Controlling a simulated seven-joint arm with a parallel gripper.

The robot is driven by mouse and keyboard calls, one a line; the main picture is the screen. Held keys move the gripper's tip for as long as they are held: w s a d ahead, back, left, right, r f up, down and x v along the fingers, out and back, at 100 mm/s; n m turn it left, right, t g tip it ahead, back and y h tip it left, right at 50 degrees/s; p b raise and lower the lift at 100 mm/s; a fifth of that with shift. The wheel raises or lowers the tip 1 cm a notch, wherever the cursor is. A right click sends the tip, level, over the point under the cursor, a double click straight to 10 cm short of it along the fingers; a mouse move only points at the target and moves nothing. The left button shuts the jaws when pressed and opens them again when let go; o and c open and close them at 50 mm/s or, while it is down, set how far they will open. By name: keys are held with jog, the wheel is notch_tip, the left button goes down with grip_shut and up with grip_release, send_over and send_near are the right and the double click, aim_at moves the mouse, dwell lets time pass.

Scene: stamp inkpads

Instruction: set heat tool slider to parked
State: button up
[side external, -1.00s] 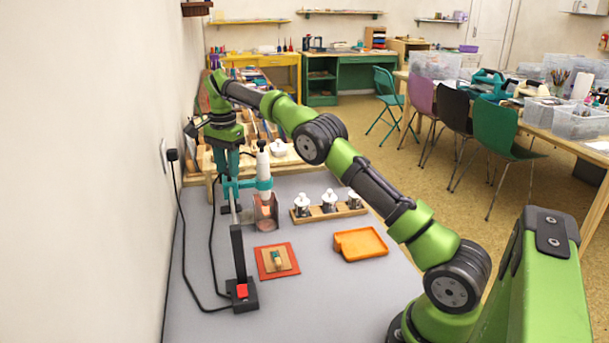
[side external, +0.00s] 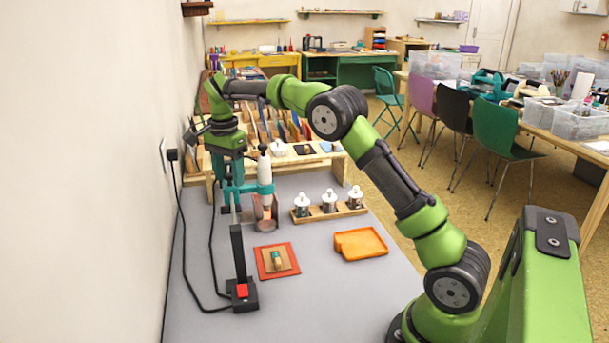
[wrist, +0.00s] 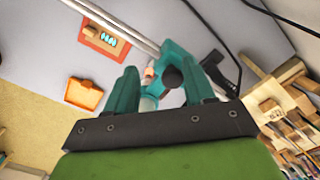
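The heat tool (side external: 264,172) has a pale body in a teal bracket and a copper-coloured nozzle. It stands upright over the rear of the grey table. Its slider carriage is teal, on silver rods (wrist: 125,25), with a round black knob (wrist: 173,76). The rods run towards a black post (side external: 238,250) whose base has a red button. My gripper (side external: 229,185) points down at the carriage, left of the heat tool. In the wrist view my gripper (wrist: 161,84) has its teal fingers spread, with the knob between them. Contact with the knob cannot be made out.
A red inkpad (side external: 290,246) with a stamp lies in front of the heat tool. An orange tray (side external: 360,244) and a wooden rack (side external: 326,214) of white-topped bottles stand to the right. Wooden organisers (side external: 300,158) stand behind. Black cables run at the left by the wall.

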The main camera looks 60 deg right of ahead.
jog(key=s+a, duration=0.7)
jog(key=shift+s+a, duration=0.35)
jog(key=shift+s, duration=0.05)
notch_tip(320, 180, up, 16)
jog(key=s+a+f+n+t, duration=0.1)
jog(key=s+f+n+t, duration=0.1)
jog(key=s+f+n, duration=0.2)
jog(key=s+a+f+n+t+y, duration=0.1)
jog(key=s+f+n+t, duration=0.2)
jog(key=s+n, duration=0.6)
jog(key=shift+s+a+f+y, duration=0.3)
jog(key=shift+s+f, duration=0.45)
jog(key=shift+s, duration=0.3)
